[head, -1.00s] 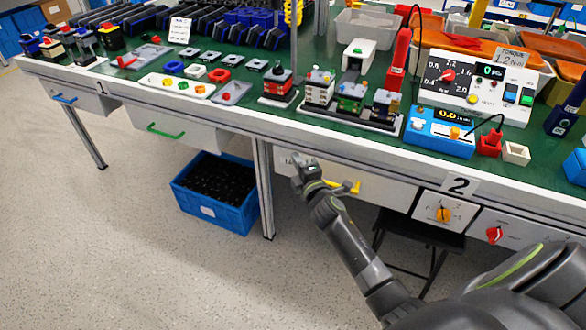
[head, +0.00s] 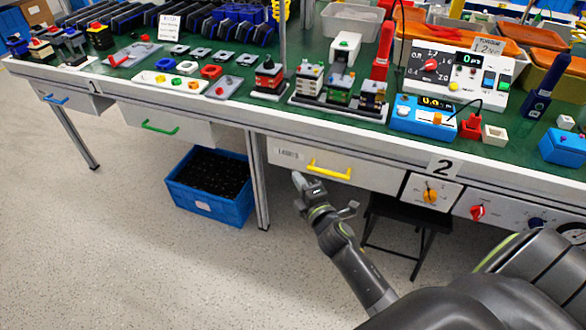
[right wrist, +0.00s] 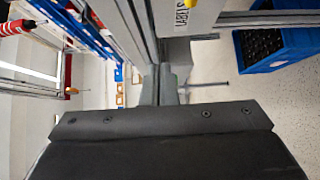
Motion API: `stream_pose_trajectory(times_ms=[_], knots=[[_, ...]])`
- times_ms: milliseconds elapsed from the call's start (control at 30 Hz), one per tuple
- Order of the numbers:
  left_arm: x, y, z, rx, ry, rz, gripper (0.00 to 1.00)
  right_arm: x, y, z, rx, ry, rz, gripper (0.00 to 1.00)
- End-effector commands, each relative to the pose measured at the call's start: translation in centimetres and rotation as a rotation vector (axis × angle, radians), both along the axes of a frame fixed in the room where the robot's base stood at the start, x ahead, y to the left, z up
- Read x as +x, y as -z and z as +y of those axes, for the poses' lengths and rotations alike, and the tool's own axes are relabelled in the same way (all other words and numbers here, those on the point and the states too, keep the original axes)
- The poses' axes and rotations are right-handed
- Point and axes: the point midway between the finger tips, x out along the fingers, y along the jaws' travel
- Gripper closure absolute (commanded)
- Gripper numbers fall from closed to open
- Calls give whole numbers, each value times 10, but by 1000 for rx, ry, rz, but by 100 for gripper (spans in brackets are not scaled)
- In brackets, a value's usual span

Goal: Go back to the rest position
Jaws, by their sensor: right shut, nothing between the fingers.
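My right gripper (head: 298,183) is shut and empty. It hangs in front of the workbench, below and left of the yellow drawer handle (head: 329,170), apart from the bench. A yellow rotary switch (head: 431,196) sits on a white panel under the table edge, and a red rotary switch (head: 477,212) sits on the panel to its right. Both are well to the right of the gripper. In the right wrist view a dark part of my gripper fills the bottom, with the blue crate (right wrist: 275,40) at upper right. My left gripper is not in view.
The green-topped workbench (head: 230,110) runs across the view, loaded with parts and instruments. A blue crate (head: 210,195) of black parts stands on the floor beside a table leg (head: 258,180). A black stool (head: 400,215) is under the bench. The floor in front is free.

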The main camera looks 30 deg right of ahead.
Motion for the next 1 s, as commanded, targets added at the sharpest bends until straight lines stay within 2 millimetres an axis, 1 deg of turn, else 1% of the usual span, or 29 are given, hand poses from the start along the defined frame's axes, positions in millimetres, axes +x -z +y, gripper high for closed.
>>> stream_pose_trajectory(times_ms=[33, 100, 333, 400, 467, 567, 600, 667, 700, 767, 800, 867, 900, 967, 1000], knots=[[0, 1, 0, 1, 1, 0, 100, -5, 0, 0, 0, 0, 0, 100], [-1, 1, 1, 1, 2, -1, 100, -10, 0, 1, 0, 0, 0, 100], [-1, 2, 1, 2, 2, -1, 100, -13, 0, 1, 1, 0, 0, 100], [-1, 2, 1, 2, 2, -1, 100, -15, 6, 0, 19, 7, 15, 100], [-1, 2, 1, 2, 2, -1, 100, -19, 20, -4, 61, 26, 48, 100], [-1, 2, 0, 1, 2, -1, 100, -37, 63, -15, 199, 91, 153, 100], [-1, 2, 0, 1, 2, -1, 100, -48, 87, -20, 274, 132, 212, 100], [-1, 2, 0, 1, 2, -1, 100, -70, 126, -27, 396, 204, 303, 100], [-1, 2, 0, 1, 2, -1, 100, -87, 152, -31, 481, 260, 367, 100], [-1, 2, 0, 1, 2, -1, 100, -115, 188, -35, 601, 347, 457, 100], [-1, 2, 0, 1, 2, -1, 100, -136, 212, -36, 677, 410, 516, 100], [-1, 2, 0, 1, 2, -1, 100, -168, 244, -37, 786, 508, 598, 100], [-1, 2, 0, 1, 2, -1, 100, -192, 264, -35, 855, 576, 652, 100], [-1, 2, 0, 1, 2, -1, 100, -227, 290, -32, 951, 678, 725, 100], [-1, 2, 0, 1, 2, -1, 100, -249, 305, -29, 1009, 745, 768, 100]])
